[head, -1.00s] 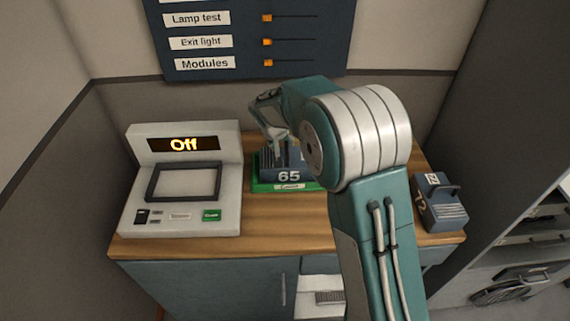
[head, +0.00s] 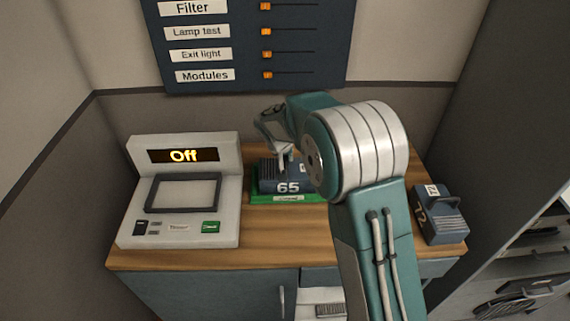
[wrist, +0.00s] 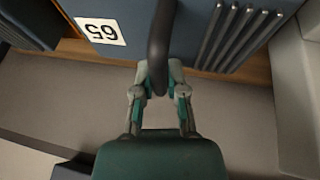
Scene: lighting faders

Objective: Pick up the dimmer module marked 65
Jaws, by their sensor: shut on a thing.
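The dimmer module marked 65 (head: 288,188) is a dark blue-grey block with fins. It is on or just over a green base (head: 287,199) on the wooden counter; I cannot tell if there is a gap. In the wrist view its top (wrist: 170,20) shows an upside-down white 65 label, a dark handle and ridged fins. My gripper (head: 283,158) is above the module, partly hidden by my arm in the head view. In the wrist view my gripper (wrist: 158,82) is shut on the module's dark handle (wrist: 160,45).
A white console (head: 184,190) with an "Off" display stands left of the module. Another module marked 72 (head: 440,212) stands at the counter's right end. A fader panel (head: 255,45) hangs on the wall behind. The counter front (head: 275,230) is bare.

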